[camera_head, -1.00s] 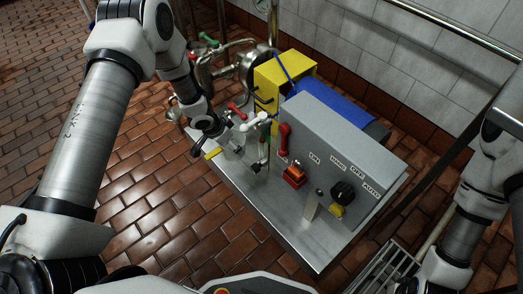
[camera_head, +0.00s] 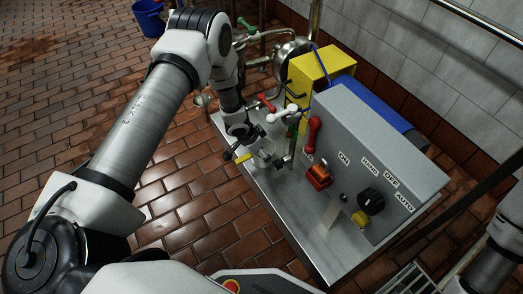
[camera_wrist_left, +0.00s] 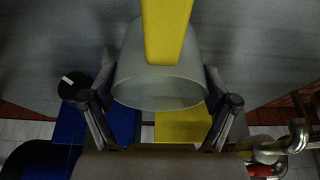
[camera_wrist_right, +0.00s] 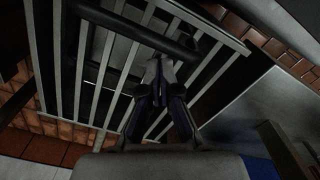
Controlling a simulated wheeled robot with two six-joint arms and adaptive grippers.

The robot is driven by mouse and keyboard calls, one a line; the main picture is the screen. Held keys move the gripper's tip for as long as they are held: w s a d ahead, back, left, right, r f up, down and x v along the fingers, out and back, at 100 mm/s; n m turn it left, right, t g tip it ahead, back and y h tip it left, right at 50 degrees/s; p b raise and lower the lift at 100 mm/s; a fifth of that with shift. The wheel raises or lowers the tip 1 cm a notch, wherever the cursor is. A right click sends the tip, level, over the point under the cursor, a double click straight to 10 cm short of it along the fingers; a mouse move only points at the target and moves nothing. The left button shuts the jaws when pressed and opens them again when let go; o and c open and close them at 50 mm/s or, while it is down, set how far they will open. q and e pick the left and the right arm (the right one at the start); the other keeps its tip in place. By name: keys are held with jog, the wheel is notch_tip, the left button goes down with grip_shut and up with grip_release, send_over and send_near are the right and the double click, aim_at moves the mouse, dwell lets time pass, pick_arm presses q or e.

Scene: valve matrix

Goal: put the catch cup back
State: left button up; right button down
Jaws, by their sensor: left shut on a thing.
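The catch cup (camera_head: 264,160) is a grey, round cup with a yellow strip (camera_head: 244,157) at its side. My left gripper (camera_head: 250,148) is shut on it, at the left end of the steel bench top. In the left wrist view the cup (camera_wrist_left: 160,88) sits between the two fingers, its wide rim facing the camera, with the yellow strip (camera_wrist_left: 167,28) running up from it. I cannot tell if the cup touches the bench. My right gripper (camera_wrist_right: 162,72) looks shut and empty over a metal grate in the right wrist view; it is outside the head view.
A grey control box (camera_head: 362,140) with a black knob (camera_head: 371,200) stands on the bench (camera_head: 305,235). A red lock (camera_head: 319,175) hangs on the box front. The front bench top is mostly clear.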

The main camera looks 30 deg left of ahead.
aim_at(250, 155)
pick_arm(q)
jog(key=o, duration=1.3)
jog(key=shift+f, duration=0.1)
jog(key=shift+r, duration=0.45)
pick_arm(e)
jog(key=shift+r, duration=0.15)
pick_arm(q)
jog(key=p+v, duration=0.5)
jog(key=v, duration=0.6)
pick_arm(e)
notch_tip(250, 155, up, 4)
jog(key=shift+r, duration=0.25)
pick_arm(q)
jog(key=s+d+f+n+g, duration=0.1)
jog(key=s+n, duration=0.1)
jog(key=s, duration=0.7)
jog(key=s+d+f+n+g+y, duration=0.1)
jog(key=s+d+f+n, duration=0.1)
jog(key=s, duration=0.8)
jog(key=s+d+f+n+g+y, duration=0.1)
jog(key=s+d+n+g, duration=0.1)
jog(key=s, duration=0.7)
jog(key=shift+s+d+f+n, duration=0.2)
jog(key=shift+s+f+n, duration=0.1)
jog(key=shift+s+f, duration=0.05)
